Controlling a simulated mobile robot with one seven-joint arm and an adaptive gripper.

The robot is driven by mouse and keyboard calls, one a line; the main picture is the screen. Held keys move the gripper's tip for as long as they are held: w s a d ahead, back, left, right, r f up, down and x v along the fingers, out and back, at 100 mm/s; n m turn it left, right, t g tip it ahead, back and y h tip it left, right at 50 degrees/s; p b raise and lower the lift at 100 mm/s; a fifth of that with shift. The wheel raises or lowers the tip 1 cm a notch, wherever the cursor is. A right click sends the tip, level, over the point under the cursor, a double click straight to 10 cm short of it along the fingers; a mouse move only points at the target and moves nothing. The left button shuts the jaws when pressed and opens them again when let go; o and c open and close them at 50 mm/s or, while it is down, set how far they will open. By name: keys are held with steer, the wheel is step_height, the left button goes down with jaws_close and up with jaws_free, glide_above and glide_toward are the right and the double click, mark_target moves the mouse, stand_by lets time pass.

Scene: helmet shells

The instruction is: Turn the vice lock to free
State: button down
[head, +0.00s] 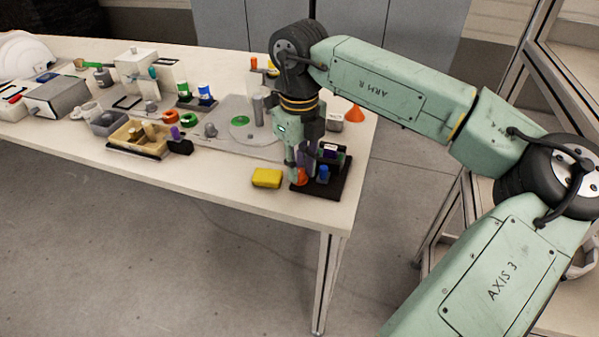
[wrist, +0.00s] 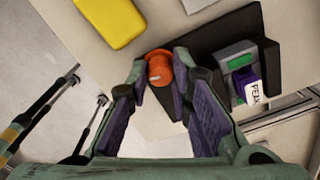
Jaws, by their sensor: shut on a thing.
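An orange knob (head: 302,178) sits at the near left corner of a black base plate (head: 328,189) at the table's right end. In the wrist view the orange knob (wrist: 158,71) is between my fingertips, with a pale mark on its face. My gripper (head: 297,168) points down and is shut on the knob; its fingertips also show in the wrist view (wrist: 161,64). A grey block with a green strip (wrist: 238,60) and a purple part with a white label (wrist: 250,88) stand on the plate. The label is only partly readable. I cannot tell the lock's position.
A yellow block (head: 266,177) lies just left of the plate. A blue knob (head: 323,174) stands close to the orange one. An orange cone (head: 355,112) is behind. Trays and small parts fill the table's left. The table's front edge is close.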

steer(key=n+b, duration=0.2)
steer(key=n, duration=0.3)
steer(key=shift+f+n, duration=0.1)
steer(key=shift+n, duration=0.2)
steer(key=n+b, duration=0.1)
steer(key=n, duration=0.4)
steer(key=shift+n, duration=0.3)
steer(key=c, duration=1.7)
jaws_free()
step_height(320, 180, up, 12)
steer(key=shift+r, duration=0.15)
